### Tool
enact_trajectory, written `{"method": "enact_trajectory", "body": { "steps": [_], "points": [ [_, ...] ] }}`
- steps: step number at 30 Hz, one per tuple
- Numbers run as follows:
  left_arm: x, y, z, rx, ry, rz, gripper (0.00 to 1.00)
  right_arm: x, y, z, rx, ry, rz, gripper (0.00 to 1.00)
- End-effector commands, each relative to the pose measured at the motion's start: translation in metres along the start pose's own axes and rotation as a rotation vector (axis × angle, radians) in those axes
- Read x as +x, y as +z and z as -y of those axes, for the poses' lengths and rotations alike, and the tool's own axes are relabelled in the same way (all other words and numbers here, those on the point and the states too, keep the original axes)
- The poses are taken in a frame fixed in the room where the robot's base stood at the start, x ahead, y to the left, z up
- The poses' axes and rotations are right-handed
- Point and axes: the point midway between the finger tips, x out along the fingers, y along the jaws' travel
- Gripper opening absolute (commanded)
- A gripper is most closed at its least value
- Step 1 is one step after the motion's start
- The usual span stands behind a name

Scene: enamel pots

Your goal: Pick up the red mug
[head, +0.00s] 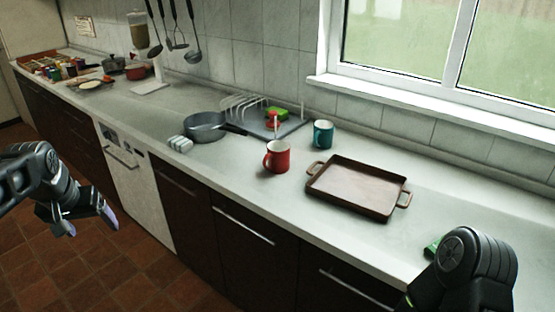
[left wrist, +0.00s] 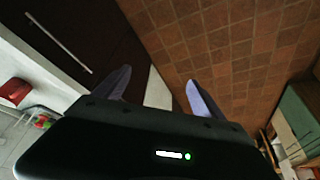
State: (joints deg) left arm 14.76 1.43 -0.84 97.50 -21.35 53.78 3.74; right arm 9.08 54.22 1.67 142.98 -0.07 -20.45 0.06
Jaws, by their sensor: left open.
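The red mug (head: 277,157) stands upright near the front edge of the counter, with its handle toward the left and a thin white object rising at its rim. My left gripper (head: 86,217) is open and empty over the floor, far to the left of the mug and lower than the counter. In the left wrist view its two fingers (left wrist: 157,82) are spread apart with nothing between them. My right arm shows at the lower right; its gripper is not visible.
A brown tray (head: 356,186) lies right of the mug, and a teal mug (head: 323,134) stands behind. A grey pan (head: 205,127) and a dish rack (head: 262,124) are left and behind. A small green item (head: 432,246) is partly hidden by my right arm. The counter edge is clear before the mug.

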Motion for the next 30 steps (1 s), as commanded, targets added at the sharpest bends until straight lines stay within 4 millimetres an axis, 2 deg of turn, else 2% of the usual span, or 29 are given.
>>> {"method": "enact_trajectory", "body": {
  "steps": [7, 10, 11, 14, 16, 17, 18, 20, 21, 23, 24, 27, 30],
  "points": [
    [0.004, 0.001, -0.002, 0.003, 0.004, 0.003, 0.8, 0.0, 0.0, 0.0, 0.0, 0.0, 0.0, 0.36],
    [0.022, 0.006, -0.015, 0.017, 0.025, 0.016, 0.8, 0.0, 0.0, 0.0, 0.0, 0.0, 0.0, 0.36],
    [0.032, 0.009, -0.023, 0.024, 0.036, 0.023, 0.8, 0.0, 0.0, 0.0, 0.0, 0.0, 0.0, 0.36],
    [0.079, 0.028, -0.058, 0.055, 0.091, 0.055, 0.8, 0.0, 0.0, 0.0, 0.0, 0.0, 0.0, 0.36],
    [0.122, 0.053, -0.093, 0.078, 0.146, 0.087, 0.8, 0.0, 0.0, 0.0, 0.0, 0.0, 0.0, 0.36],
    [0.142, 0.068, -0.11, 0.085, 0.173, 0.103, 0.8, 0.0, 0.0, 0.0, 0.0, 0.0, 0.0, 0.36],
    [0.168, 0.092, -0.133, 0.093, 0.209, 0.128, 0.8, 0.0, 0.0, 0.0, 0.0, 0.0, 0.0, 0.36],
    [0.204, 0.138, -0.169, 0.099, 0.264, 0.17, 0.8, 0.0, 0.0, 0.0, 0.0, 0.0, 0.0, 0.36],
    [0.225, 0.172, -0.192, 0.098, 0.297, 0.198, 0.8, 0.0, 0.0, 0.0, 0.0, 0.0, 0.0, 0.36],
    [0.25, 0.229, -0.221, 0.09, 0.34, 0.244, 0.8, 0.0, 0.0, 0.0, 0.0, 0.0, 0.0, 0.36],
    [0.261, 0.268, -0.237, 0.082, 0.361, 0.275, 0.8, 0.0, 0.0, 0.0, 0.0, 0.0, 0.0, 0.36],
    [0.272, 0.355, -0.263, 0.058, 0.389, 0.339, 0.8, 0.0, 0.0, 0.0, 0.0, 0.0, 0.0, 0.36],
    [0.269, 0.415, -0.272, 0.041, 0.393, 0.383, 0.8, 0.0, 0.0, 0.0, 0.0, 0.0, 0.0, 0.36]
  ]
}}
